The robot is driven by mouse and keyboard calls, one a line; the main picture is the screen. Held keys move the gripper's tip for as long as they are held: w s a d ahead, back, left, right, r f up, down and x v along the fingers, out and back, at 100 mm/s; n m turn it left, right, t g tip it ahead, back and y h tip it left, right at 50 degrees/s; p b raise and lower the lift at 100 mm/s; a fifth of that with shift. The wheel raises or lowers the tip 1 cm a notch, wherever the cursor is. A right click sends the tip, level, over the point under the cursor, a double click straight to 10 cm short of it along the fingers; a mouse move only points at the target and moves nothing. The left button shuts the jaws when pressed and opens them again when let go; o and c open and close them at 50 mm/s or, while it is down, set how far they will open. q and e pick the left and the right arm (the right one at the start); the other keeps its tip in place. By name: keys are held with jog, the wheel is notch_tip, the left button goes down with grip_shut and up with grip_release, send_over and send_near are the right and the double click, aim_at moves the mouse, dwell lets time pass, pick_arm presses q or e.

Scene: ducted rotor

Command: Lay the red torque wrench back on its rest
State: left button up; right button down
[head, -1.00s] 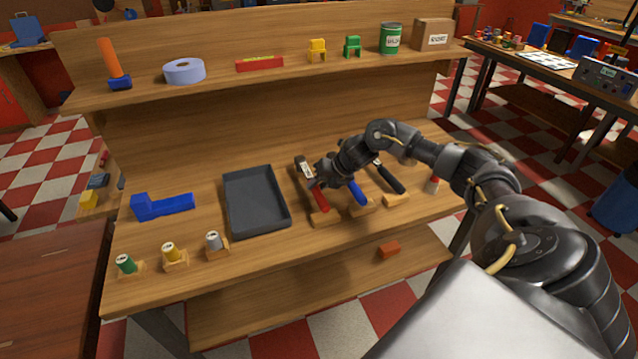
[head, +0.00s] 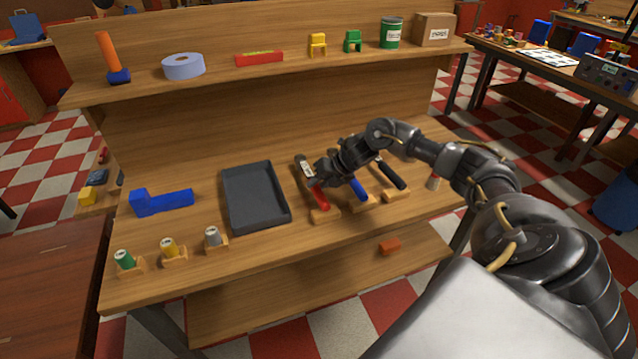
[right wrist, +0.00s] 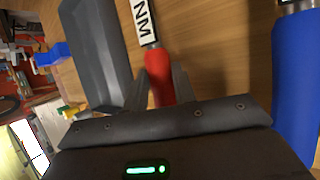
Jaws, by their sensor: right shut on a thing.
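The red torque wrench (head: 322,203) lies along the workbench, its dark head pointing to the back and its red handle to the front, at a wooden rest (head: 325,216). I cannot tell whether its full weight is on the rest. My right gripper (head: 317,182) is shut on the wrench's red handle. In the right wrist view the fingers (right wrist: 160,88) stand on both sides of the red handle (right wrist: 158,66), below a white label with "NM" (right wrist: 143,20). My left gripper is not in view.
A blue-handled tool (head: 358,189) and a black-handled tool (head: 391,175) lie on rests to the right. A dark tray (head: 283,217) is close on the left.

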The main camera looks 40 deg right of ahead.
jog(key=c, duration=1.1)
grip_release()
jog(key=shift+r, duration=0.1)
jog(key=shift+o, duration=0.2)
jog(key=b+v, duration=0.2)
jog(key=v, duration=0.8)
jog(key=shift+s+r, duration=0.25)
jog(key=shift+s, duration=0.05)
jog(key=shift+d, duration=0.1)
